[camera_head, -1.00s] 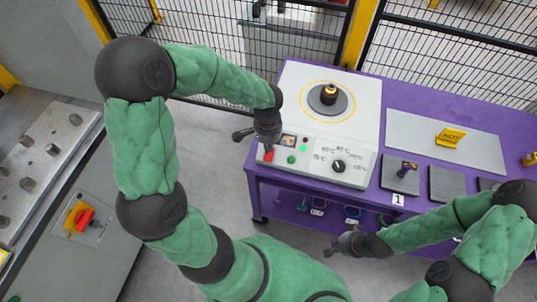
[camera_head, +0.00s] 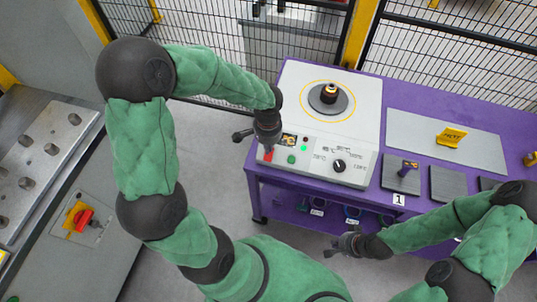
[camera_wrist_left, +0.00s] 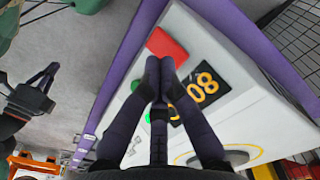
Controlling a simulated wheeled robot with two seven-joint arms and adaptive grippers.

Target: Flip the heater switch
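The heater (camera_head: 365,105) is a white box on a purple table, with a sloped control panel at its front. The red heater switch (camera_head: 268,156) is at the panel's left end; it also shows in the left wrist view (camera_wrist_left: 166,44). My left gripper (camera_head: 267,143) is over that end of the panel. In the left wrist view its fingertips (camera_wrist_left: 160,64) are together with nothing between them, just beside the red switch; I cannot tell whether they touch it. My right gripper (camera_head: 347,243) hangs in front of the table, its fingers too small to judge.
The panel has a display (camera_head: 289,140) with orange digits, a green button (camera_head: 291,160), a lit green lamp (camera_head: 303,148) and a black dial (camera_head: 339,166). A dark ring part sits on the round hotplate (camera_head: 328,99). A yellow HOT sign (camera_head: 450,138) stands right.

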